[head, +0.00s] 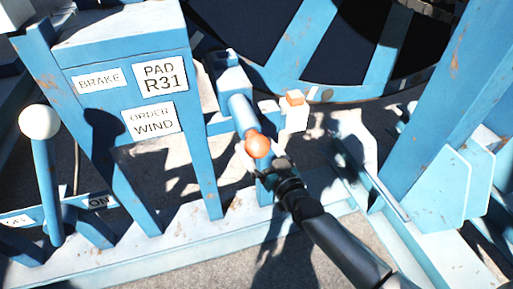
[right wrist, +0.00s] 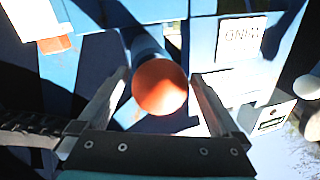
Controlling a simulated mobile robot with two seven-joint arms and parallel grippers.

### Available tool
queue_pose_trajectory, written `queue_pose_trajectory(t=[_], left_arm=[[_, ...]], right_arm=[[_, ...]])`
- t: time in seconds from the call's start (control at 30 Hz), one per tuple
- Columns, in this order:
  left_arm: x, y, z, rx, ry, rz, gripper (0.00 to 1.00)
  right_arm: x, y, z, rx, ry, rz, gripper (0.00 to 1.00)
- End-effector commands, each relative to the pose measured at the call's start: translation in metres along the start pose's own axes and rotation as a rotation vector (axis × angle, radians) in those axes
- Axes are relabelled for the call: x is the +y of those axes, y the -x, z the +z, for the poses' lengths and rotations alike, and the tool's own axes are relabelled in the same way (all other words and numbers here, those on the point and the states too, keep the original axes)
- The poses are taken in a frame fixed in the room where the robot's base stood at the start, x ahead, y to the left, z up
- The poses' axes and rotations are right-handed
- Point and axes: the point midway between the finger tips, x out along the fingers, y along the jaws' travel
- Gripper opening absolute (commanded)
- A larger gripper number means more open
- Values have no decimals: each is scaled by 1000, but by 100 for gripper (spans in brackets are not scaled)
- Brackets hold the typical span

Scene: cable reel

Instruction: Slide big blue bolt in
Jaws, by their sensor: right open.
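The big blue bolt (head: 241,114) is a thick blue cylinder with an orange ball knob (head: 257,145) on its near end. Its far end goes into a blue housing (head: 231,78) beside the reel. My right gripper (head: 262,168) is at the knob, its arm coming from the lower right. In the right wrist view, the orange knob (right wrist: 160,87) shows between my two spread fingers, with the blue bolt (right wrist: 148,44) behind it. I see a gap on each side of the knob, so the jaws are open. My left gripper is not in view.
A blue stand with a PAD R31 sign (head: 160,77) is left of the bolt. A white block with an orange top (head: 295,110) is just right of it. A white-knobbed lever (head: 40,122) stands far left. A blue frame post (head: 425,110) rises at right.

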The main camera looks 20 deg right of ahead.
Motion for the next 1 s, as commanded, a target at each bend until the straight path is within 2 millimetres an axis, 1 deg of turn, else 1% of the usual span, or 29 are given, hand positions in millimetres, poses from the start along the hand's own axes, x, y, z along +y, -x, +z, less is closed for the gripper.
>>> queue_pose_trajectory(t=[0.13, 0.4, 0.43, 1.0], left_arm=[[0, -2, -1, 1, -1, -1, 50], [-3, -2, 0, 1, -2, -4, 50], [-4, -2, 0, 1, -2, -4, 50], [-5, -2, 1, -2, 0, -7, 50]], right_arm=[[0, -7, 0, -1, 0, 0, 100], [0, -8, 0, -1, 0, -1, 100], [0, -8, 0, -1, 0, 0, 99], [0, -8, 0, 0, 1, 0, 35]])
